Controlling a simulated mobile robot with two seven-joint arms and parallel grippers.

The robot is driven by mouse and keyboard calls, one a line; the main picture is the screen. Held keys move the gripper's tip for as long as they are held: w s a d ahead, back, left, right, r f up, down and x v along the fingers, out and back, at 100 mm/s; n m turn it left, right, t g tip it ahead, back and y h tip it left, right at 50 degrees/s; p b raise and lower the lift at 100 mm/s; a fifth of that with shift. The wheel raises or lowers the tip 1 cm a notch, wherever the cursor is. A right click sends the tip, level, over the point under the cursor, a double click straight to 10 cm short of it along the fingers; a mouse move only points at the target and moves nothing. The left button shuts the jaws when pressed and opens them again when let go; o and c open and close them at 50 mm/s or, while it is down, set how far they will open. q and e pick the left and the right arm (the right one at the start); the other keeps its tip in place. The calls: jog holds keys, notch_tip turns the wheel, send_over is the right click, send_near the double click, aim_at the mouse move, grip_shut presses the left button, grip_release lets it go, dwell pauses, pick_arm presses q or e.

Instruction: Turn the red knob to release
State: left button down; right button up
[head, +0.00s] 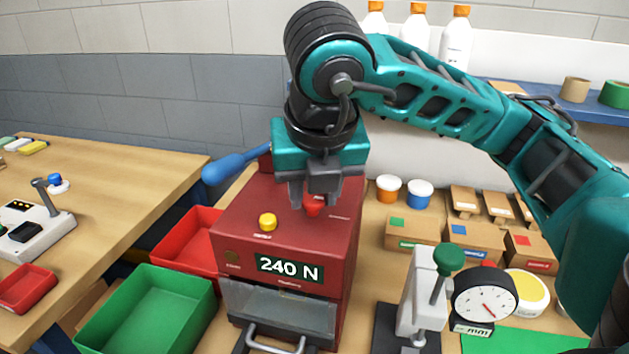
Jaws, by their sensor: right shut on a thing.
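The red knob (313,210) stands on top of the dark red machine (235,217), right of a yellow knob (267,221). My right gripper (316,204) points down over the machine, its fingers shut on the red knob, which shows partly below them. The machine's front display (289,268) reads 240 N. A blue-handled lever (235,165) sticks out at the machine's back left. My left gripper is out of view.
A red bin (188,242) and a green bin (150,312) stand left of the machine. A dial gauge (484,300) on a stand is at the front right. Cardboard boxes (470,243) and tubs (389,190) stand behind it.

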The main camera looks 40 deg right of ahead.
dwell(0.4)
jog(key=o, duration=1)
jog(key=shift+o, duration=0.2)
jog(key=shift+r, duration=0.1)
jog(key=v, duration=1.2)
jog(key=shift+a+r, duration=0.2)
jog(key=shift+r, duration=0.15)
